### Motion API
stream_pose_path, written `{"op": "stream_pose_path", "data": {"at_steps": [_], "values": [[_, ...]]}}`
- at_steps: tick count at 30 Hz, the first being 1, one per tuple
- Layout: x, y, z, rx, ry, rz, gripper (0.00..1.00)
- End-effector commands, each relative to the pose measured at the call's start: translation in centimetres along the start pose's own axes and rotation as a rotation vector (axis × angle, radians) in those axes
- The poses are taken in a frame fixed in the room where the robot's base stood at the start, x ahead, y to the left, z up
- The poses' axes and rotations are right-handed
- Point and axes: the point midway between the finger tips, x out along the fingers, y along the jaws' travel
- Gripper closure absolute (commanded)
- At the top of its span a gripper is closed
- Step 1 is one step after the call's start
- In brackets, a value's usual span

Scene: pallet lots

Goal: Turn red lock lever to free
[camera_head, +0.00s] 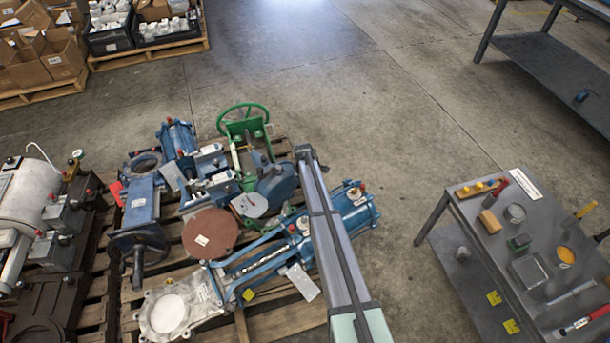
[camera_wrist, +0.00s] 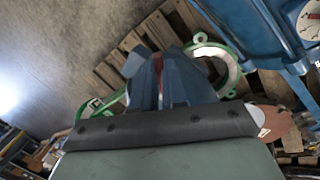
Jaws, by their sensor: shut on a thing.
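In the wrist view my gripper (camera_wrist: 172,80) has its blue fingers close together. A narrow dark red piece, the red lock lever (camera_wrist: 157,64), shows between them, and the fingers are shut on it. Most of the lever is hidden by the fingers, so its angle cannot be told. A green ring-shaped part (camera_wrist: 232,70) lies just behind the fingers. In the head view my arm reaches over the valve pallet and hides the gripper and the lever. The green valve with a handwheel (camera_head: 243,116) stands left of the arm's far end.
Blue valves and actuators (camera_head: 352,208) crowd the wooden pallet (camera_head: 285,318). A brown disc (camera_head: 210,233) lies among them. In the wrist view a blue body with a gauge (camera_wrist: 309,22) is close on the right. A grey tool table (camera_head: 530,235) stands right. Floor between is clear.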

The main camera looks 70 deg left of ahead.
Motion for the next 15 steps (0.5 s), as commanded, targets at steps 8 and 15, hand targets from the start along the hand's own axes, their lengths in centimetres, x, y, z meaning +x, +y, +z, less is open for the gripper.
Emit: {"op": "stream_pose_path", "data": {"at_steps": [8, 15], "values": [[0.03, 0.29, 0.01, -0.067, 0.013, 0.007, 1.0], [0.04, 0.33, -0.01, -0.076, 0.015, 0.008, 1.0]]}}
